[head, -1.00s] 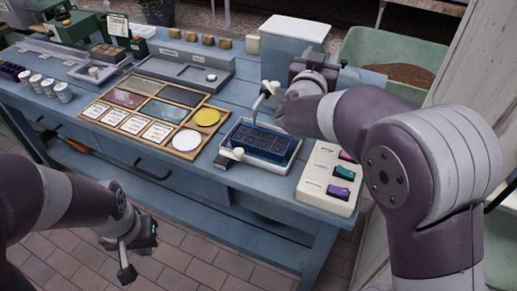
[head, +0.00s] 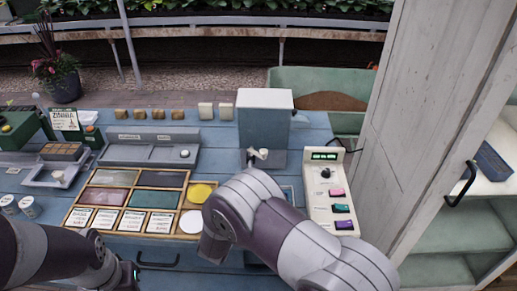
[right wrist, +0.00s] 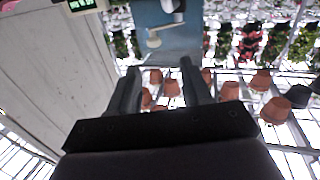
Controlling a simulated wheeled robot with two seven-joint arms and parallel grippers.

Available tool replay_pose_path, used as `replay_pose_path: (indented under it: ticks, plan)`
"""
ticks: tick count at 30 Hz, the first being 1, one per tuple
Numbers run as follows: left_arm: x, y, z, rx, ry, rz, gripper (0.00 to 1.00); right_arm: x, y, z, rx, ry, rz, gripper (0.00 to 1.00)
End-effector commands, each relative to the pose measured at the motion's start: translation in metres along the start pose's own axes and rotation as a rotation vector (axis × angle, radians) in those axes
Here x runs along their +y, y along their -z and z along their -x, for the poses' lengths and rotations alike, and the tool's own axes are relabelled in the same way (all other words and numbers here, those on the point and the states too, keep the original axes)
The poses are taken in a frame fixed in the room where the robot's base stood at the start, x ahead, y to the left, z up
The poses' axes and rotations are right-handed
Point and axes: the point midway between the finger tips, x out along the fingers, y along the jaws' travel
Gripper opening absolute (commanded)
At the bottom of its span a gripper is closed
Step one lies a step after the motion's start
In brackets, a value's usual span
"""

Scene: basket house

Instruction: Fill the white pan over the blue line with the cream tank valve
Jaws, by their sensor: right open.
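The tank (head: 264,118) is a blue-grey box with a white top at the back of the bench. Its cream valve (head: 258,155) is on the front.
A cream control box (head: 331,195) with a display and coloured buttons stands right of the pan. A wooden sectioned tray (head: 137,207) lies left. A white cabinet door (head: 410,130) stands at the right. A green bin (head: 318,80) is behind.

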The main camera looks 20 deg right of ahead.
Motion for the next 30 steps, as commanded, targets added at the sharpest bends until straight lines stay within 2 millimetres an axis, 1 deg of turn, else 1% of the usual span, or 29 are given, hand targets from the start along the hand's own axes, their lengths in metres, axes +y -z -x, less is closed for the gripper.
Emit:
replay_pose_path:
  ticks: [2, 5, 8, 12, 15, 18, 21, 23, 30]
  plan:
    - [0.0, 0.0, 0.0, 0.0, 0.0, 0.0, 0.0, 0.003, 0.005, -0.002, 0.024, -0.014, -0.03, 0.48]
    - [0.0, 0.0, 0.002, 0.0, 0.0, 0.0, 0.0, 0.003, 0.007, -0.013, 0.028, -0.015, -0.044, 0.48]
    - [0.0, 0.001, 0.005, 0.0, 0.0, 0.0, 0.0, 0.004, 0.008, -0.036, 0.026, -0.018, -0.044, 0.48]
    - [0.0, 0.001, 0.01, 0.0, 0.0, 0.0, 0.0, 0.005, 0.009, -0.073, 0.025, -0.017, -0.043, 0.48]
    - [0.0, 0.002, 0.013, 0.0, 0.0, 0.0, 0.0, 0.005, 0.009, -0.096, 0.025, -0.015, -0.043, 0.48]
    - [0.0, 0.002, 0.014, 0.0, 0.0, 0.0, 0.0, 0.004, 0.009, -0.113, 0.025, -0.013, -0.042, 0.48]
    - [0.0, 0.002, 0.015, 0.0, 0.0, 0.0, 0.0, 0.004, 0.009, -0.124, 0.026, -0.013, -0.042, 0.48]
    - [0.0, 0.002, 0.015, 0.0, 0.0, 0.0, 0.0, 0.004, 0.009, -0.127, 0.025, -0.012, -0.042, 0.48]
    - [0.0, 0.002, 0.015, 0.0, 0.0, 0.0, 0.0, 0.004, 0.009, -0.128, 0.025, -0.011, -0.041, 0.48]
